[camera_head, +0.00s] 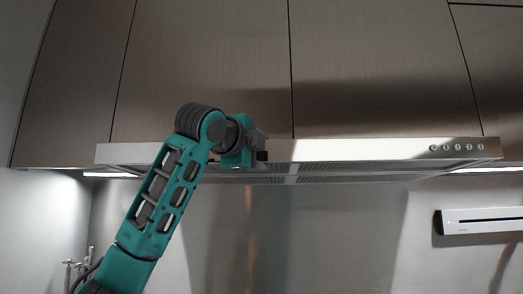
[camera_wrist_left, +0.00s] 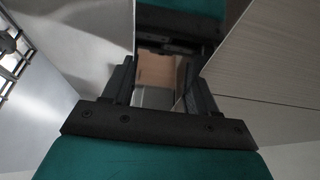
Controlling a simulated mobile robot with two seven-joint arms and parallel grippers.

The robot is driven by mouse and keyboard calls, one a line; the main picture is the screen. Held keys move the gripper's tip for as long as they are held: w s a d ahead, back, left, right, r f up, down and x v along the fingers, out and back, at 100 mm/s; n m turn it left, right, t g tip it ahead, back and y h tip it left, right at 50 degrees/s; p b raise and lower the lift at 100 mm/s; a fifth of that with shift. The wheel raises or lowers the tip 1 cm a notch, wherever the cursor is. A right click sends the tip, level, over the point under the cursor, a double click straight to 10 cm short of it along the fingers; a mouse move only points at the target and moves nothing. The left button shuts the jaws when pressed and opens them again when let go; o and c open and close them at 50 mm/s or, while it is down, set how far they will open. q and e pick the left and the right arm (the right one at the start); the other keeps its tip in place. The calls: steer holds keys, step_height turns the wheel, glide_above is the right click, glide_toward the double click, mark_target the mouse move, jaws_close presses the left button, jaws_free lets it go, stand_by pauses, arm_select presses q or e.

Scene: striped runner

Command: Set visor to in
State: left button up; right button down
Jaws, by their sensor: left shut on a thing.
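The visor (camera_head: 370,150) is the long brushed-steel front strip of the range hood, below the wall cabinets. From this low angle I cannot tell exactly how far it stands out. My left gripper (camera_head: 261,157) is at the visor's front edge, a little left of its middle, and shut on it. The wrist hides the grasped spot in the head view. In the left wrist view, the two dark fingers (camera_wrist_left: 160,88) stand apart, with the gripped edge hard to make out between them. My right gripper is in neither view.
Wall cabinets (camera_head: 210,70) rise right above the hood. The hood's mesh underside (camera_head: 340,169) lies behind the strip. Round buttons (camera_head: 457,147) sit at its right end. A white wall unit (camera_head: 480,220) hangs at lower right. Space below the hood is open.

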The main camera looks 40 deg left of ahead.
arm_select(q)
steer(key=shift+a+r, duration=0.15)
steer(key=shift+r, duration=0.05)
steer(key=o, duration=1.4)
steer(key=shift+w+f, duration=0.15)
steer(key=shift+w, duration=0.05)
steer(key=shift+s, duration=0.25)
steer(key=s, duration=0.4)
steer(key=s+d+b, duration=0.1)
steer(key=s, duration=0.3)
steer(key=s+d+b, duration=0.1)
steer(key=s, duration=0.3)
steer(key=shift+s, duration=0.2)
